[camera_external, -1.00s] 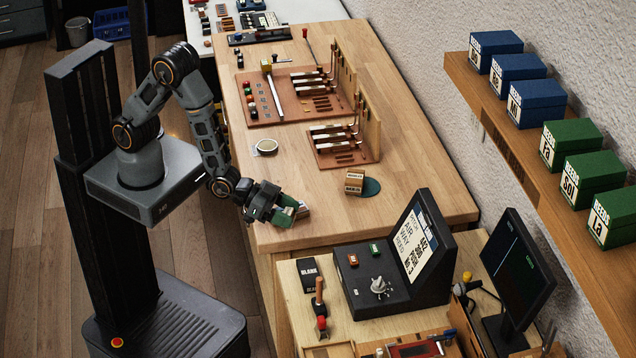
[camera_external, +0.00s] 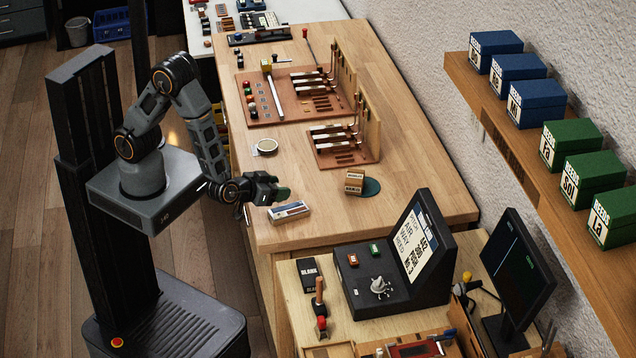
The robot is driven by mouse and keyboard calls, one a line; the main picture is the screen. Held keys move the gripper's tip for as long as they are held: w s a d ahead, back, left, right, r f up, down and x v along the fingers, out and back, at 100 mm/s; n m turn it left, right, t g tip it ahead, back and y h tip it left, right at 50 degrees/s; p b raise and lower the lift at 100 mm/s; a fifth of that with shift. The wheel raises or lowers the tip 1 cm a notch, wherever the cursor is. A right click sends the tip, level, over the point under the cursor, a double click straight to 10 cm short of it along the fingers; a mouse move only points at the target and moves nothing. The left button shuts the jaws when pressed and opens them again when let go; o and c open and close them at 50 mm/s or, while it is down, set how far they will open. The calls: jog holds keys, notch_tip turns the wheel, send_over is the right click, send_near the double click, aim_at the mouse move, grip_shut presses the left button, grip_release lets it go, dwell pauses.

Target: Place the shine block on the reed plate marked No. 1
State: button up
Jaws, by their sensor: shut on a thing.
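My gripper (camera_external: 281,194) is shut, with green at its fingertips, just above the near left part of the wooden bench. The small thing between its fingers is too small and hidden to make out, so I cannot tell if it is the shine block. A small white box with blue and red on it (camera_external: 290,212) lies on the bench just below the gripper. Two copper-brown plates with pale metal strips lie farther back, the smaller one (camera_external: 326,158) nearer and the larger one (camera_external: 262,110) behind it. No "No. 1" mark is readable on either.
A small brown box (camera_external: 354,182) stands beside a dark green disc (camera_external: 371,187) right of my gripper. A black console (camera_external: 395,270) stands in front. Upright wooden boards (camera_external: 372,127) back the plates.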

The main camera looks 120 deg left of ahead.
aim_at(278, 211)
jog(key=shift+f, duration=2.25)
jog(key=shift+f, duration=0.15)
jog(key=shift+f+b, duration=0.15)
jog(key=shift+b, duration=0.15)
jog(key=o, duration=0.9)
